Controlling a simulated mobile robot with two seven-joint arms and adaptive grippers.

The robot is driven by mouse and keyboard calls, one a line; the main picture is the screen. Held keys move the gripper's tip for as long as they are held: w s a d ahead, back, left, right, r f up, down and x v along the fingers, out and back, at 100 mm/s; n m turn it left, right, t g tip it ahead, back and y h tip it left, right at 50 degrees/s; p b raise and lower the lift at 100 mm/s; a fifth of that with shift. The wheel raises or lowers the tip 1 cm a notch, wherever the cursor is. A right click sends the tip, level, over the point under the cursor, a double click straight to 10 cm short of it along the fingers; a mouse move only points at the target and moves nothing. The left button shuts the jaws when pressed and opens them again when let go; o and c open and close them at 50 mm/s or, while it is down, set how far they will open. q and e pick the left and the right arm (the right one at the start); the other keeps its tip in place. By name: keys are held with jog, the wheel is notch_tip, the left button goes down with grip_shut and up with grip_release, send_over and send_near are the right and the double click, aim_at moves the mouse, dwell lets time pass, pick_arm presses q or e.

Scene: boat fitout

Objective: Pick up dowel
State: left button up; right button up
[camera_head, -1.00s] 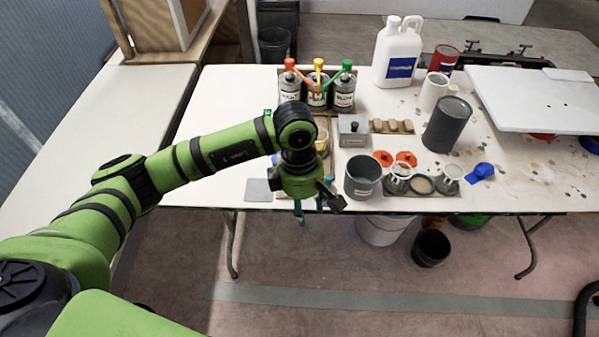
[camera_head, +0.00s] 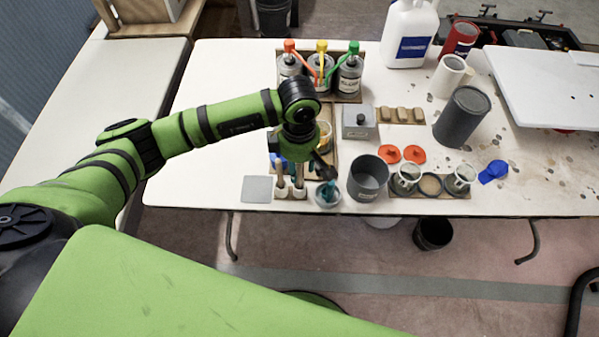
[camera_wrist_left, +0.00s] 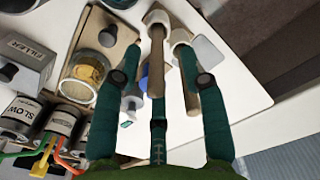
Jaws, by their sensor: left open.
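Two pale wooden sticks, which look like the dowels, show in the left wrist view. One dowel (camera_wrist_left: 157,62) lies between my left gripper's fingers in that picture, and the other dowel (camera_wrist_left: 188,82) is just right of it. Both have wider whitish ends. In the head view the dowels (camera_head: 281,184) are near the table's front edge, partly hidden by my left gripper (camera_head: 305,182). The left gripper has teal fingers, spread apart in the left wrist view (camera_wrist_left: 158,70). I cannot tell whether they touch a dowel. My right gripper is not in view.
A grey cup (camera_head: 368,178) and small jars (camera_head: 406,178) stand right of the gripper. Bottles with coloured nozzles (camera_head: 320,72) stand behind it. A grey square plate (camera_head: 257,189) lies to its left. The table (camera_head: 215,110) is bare farther left.

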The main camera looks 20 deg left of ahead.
aim_at(299, 171)
pick_arm(q)
notch_tip(299, 171, down, 2)
jog(key=shift+w+f, duration=0.15)
jog(key=shift+f, duration=0.4)
grip_shut()
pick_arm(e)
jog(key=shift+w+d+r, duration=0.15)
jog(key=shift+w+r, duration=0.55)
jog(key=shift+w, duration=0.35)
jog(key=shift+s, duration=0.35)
